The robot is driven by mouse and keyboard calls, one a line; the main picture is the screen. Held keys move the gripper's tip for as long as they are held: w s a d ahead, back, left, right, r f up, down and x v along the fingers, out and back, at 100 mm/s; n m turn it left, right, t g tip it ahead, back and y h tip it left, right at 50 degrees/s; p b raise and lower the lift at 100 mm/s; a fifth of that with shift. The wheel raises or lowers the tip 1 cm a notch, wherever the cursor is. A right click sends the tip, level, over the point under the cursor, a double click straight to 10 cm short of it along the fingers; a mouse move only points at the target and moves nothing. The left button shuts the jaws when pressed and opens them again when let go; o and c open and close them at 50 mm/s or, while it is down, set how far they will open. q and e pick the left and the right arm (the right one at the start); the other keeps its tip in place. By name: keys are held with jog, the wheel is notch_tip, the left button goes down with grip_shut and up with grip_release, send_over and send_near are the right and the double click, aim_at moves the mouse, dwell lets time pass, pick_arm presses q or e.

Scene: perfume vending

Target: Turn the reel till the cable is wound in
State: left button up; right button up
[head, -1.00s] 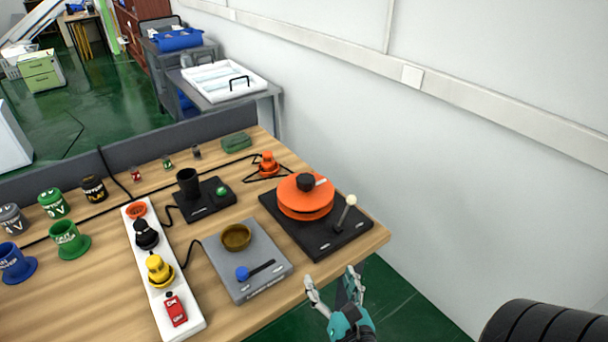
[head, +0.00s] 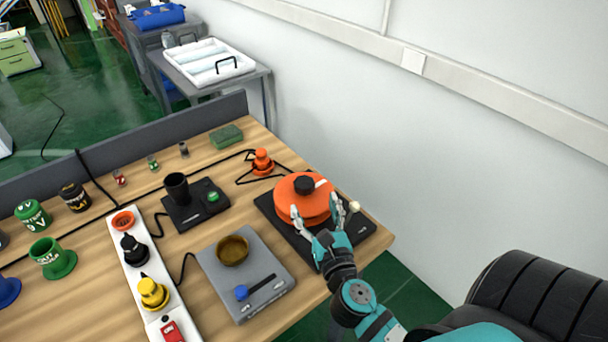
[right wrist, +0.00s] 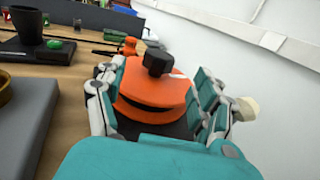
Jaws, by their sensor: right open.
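The orange reel (head: 292,208) with a black hub on top stands on a black base (head: 364,231) near the table's right edge. A crank lever with a pale knob (head: 354,207) is at its right side. My right gripper (head: 317,216) is open, its fingers at the reel's near side; whether they touch it I cannot tell. In the right wrist view the reel (right wrist: 155,100) shows between the two open fingers, and the pale knob (right wrist: 246,108) is outside the right finger. A black cable with an orange plug (head: 262,162) lies behind the reel. My left gripper is out of view.
A grey scale-like unit with a brass bowl (head: 232,250) stands left of my right arm. Further left are a white power strip (head: 130,248) with plugs and a black cup stand (head: 190,218). A green block (head: 226,136) lies at the back. The wall is close on the right.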

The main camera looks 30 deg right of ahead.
aim_at(307, 190)
jog(key=p+x, duration=0.1)
jog(key=x, duration=0.6)
jog(key=shift+w+d, duration=0.1)
jog(key=shift+w, duration=0.25)
jog(key=shift+w+d, duration=0.15)
jog(key=shift+w, duration=0.2)
jog(key=shift+w+f, duration=0.1)
jog(key=shift+w, duration=0.05)
jog(key=c, duration=1.3)
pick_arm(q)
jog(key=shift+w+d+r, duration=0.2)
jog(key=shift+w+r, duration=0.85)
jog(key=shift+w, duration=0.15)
pick_arm(e)
grip_shut()
